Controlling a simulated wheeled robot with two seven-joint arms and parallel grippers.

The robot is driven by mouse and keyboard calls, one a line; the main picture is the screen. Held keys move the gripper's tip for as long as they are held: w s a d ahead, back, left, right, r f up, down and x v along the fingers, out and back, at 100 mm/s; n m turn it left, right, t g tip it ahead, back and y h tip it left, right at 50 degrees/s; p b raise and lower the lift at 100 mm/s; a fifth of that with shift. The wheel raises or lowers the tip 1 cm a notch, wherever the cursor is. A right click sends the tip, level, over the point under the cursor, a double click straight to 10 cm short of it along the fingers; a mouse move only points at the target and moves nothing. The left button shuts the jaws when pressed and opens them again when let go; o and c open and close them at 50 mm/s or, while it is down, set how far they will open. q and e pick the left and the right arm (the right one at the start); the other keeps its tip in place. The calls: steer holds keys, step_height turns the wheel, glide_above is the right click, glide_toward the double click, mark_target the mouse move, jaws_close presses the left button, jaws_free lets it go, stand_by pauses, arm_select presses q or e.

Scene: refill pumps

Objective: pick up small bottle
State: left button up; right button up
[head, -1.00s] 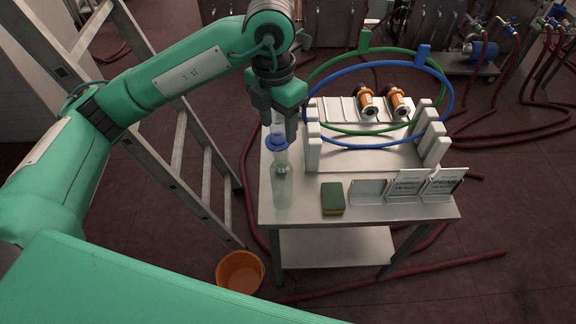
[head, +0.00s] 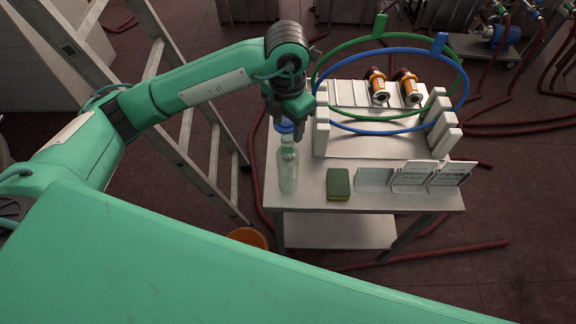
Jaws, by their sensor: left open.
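A clear bottle (head: 288,177) stands upright on the left part of the metal table (head: 310,203). A blue cap or collar (head: 284,127) shows just above its neck. I cannot tell whether that blue part belongs to this bottle or to a second one behind it. My left gripper (head: 286,122) is open, fingers pointing down, at the height of the blue part in the picture. The fingers overlap the blue part and partly hide it; contact cannot be told. My right gripper is not in view.
A white rack (head: 375,145) with blue (head: 463,100) and green hoops and two orange-and-metal fittings stands close right of my left gripper. A green-yellow sponge (head: 338,184) and small sign holders (head: 412,178) line the front edge. A ladder (head: 180,140) stands left; an orange bucket (head: 248,237) is below.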

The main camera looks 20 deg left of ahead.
mark_target(288, 137)
arm_select(q)
steer(key=shift+f+p, duration=0.3)
steer(key=shift+p, duration=0.05)
step_height(288, 137, down, 4)
steer(key=shift+w+p, duration=0.1)
steer(key=shift+p, duration=1.05)
steer(key=shift+f, duration=0.3)
jaws_close()
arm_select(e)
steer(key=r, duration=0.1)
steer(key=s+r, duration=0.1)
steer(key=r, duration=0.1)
